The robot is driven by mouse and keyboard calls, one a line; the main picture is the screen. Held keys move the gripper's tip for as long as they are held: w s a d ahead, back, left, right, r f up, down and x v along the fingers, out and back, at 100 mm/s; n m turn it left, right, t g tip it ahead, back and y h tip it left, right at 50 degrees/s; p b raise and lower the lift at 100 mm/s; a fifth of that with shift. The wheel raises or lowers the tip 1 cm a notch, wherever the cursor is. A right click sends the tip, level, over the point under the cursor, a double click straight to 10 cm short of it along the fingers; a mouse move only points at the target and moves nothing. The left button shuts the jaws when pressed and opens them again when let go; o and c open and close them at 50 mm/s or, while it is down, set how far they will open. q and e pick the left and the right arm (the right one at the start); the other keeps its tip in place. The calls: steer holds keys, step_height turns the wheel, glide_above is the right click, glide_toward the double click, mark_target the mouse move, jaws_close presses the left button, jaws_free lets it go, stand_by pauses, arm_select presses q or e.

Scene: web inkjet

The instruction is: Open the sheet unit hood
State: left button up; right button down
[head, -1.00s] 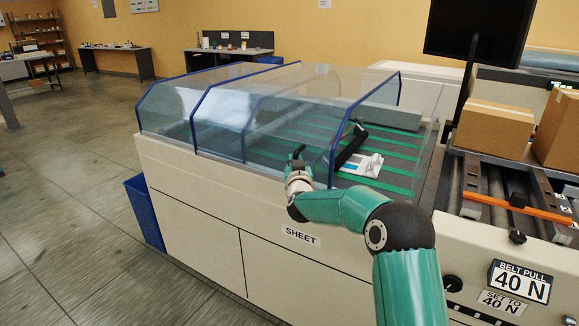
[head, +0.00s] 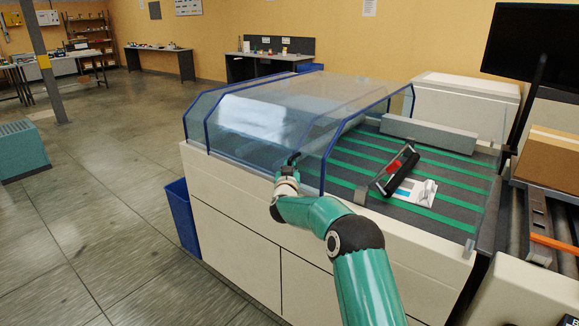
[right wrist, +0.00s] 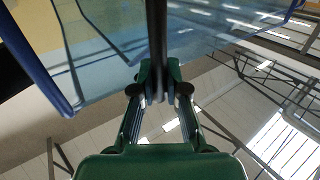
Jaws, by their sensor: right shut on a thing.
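The sheet unit hood (head: 255,125) is a clear cover with dark blue edges over the left part of the cream sheet unit (head: 230,205). Its sections overlap at the left, and the green-striped bed (head: 345,165) lies uncovered to the right. My right gripper (head: 291,163) is at the hood's front, near its right section. In the right wrist view my right gripper (right wrist: 159,92) is shut on a dark upright bar, the hood handle (right wrist: 157,40), with the clear hood behind. My left gripper is not in view.
A black and red tool (head: 397,170) and a white printed sheet (head: 412,192) lie on the bed. A grey bar (head: 430,134) runs along its back. A blue bin (head: 183,215) stands by the left end. Open floor lies at left.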

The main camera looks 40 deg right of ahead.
steer(key=shift+s+d+r, duration=0.1)
steer(key=shift+d+r, duration=0.05)
steer(key=shift+r, duration=0.05)
steer(key=c, duration=1.2)
jaws_free()
steer(key=shift+f, duration=0.1)
steer(key=shift+f, duration=0.1)
steer(key=v, duration=1.2)
steer(key=shift+w+a, duration=0.2)
steer(key=shift+a, duration=0.05)
